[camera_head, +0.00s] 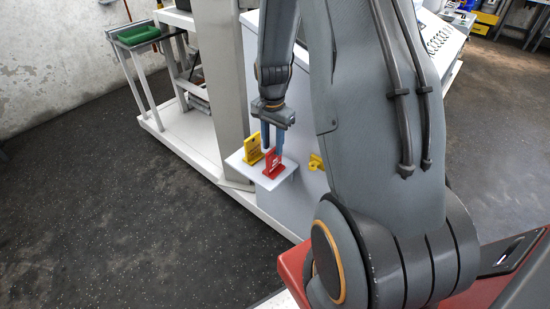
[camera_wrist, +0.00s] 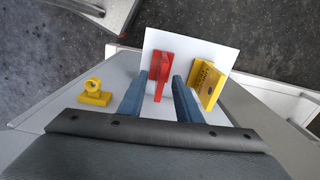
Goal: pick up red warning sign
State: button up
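The red warning sign (camera_head: 273,163) stands upright on a small white shelf (camera_head: 285,176) fixed to the side of a grey cabinet. In the wrist view the red sign (camera_wrist: 161,70) lies between the two blue fingers of my gripper (camera_wrist: 157,92). The fingers are apart, with a gap visible on each side of the sign. In the head view my gripper (camera_head: 272,145) points down at the shelf, right over the red sign. A yellow sign (camera_head: 252,148) stands beside the red one on the same shelf; in the wrist view it (camera_wrist: 207,84) is just right of the right finger.
A yellow bracket with a ring (camera_head: 316,162) sticks out of the cabinet side, right of the shelf; it also shows in the wrist view (camera_wrist: 94,92). A white frame post stands left of the shelf. The dark floor (camera_head: 130,190) at left is clear.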

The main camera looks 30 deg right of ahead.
aim_at(274, 169)
jog(key=shift+w+d+f+m, duration=0.15)
jog(key=shift+d+f+m, duration=0.15)
jog(key=shift+d+f, duration=0.1)
jog(key=shift+w+f+p, duration=0.15)
jog(key=shift+f+p, duration=1.5)
jog(key=shift+f, duration=2.15)
grip_shut()
